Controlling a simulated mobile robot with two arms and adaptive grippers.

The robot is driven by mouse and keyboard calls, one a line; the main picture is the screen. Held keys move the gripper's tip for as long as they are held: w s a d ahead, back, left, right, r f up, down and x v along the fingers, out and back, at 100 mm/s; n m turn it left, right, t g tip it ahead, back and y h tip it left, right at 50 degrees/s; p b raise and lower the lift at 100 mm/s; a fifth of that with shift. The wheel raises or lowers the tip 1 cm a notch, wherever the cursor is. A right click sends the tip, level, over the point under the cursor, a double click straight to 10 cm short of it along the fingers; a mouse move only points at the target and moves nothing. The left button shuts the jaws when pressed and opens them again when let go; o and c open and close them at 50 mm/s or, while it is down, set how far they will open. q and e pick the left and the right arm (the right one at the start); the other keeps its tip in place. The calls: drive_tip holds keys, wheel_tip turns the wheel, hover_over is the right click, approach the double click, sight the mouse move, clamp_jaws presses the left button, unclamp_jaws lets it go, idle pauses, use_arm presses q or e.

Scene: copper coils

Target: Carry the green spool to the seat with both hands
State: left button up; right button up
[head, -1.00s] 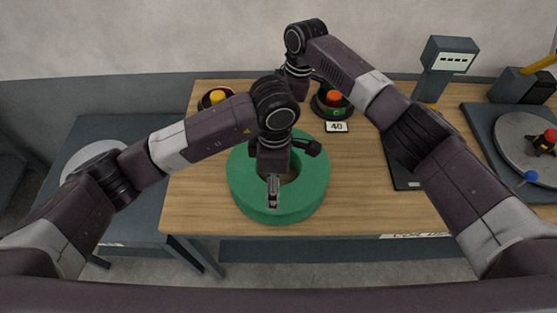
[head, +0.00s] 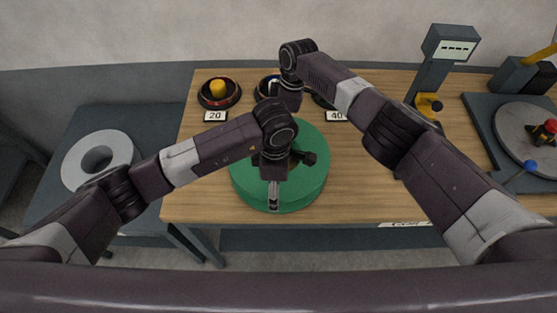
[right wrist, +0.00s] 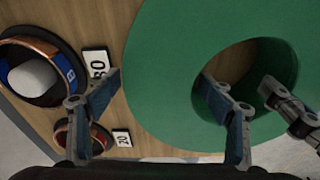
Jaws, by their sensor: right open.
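The green spool (head: 309,184), a thick ring with a central hole, lies on the wooden table. Contact is unclear. A pale grey ring-shaped piece (head: 72,163), possibly the seat, is on the left side table.
Coils in dark dishes stand at the back, including one with a yellow knob (head: 217,88) by a "20" card (head: 215,116). A grey post with a display (head: 457,47) and a round turntable (head: 510,128) are at right. Bare wood lies right of the spool.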

use_arm(q)
clamp_jaws()
use_arm(e)
clamp_jaws()
drive_tip(key=shift+r, duration=0.1)
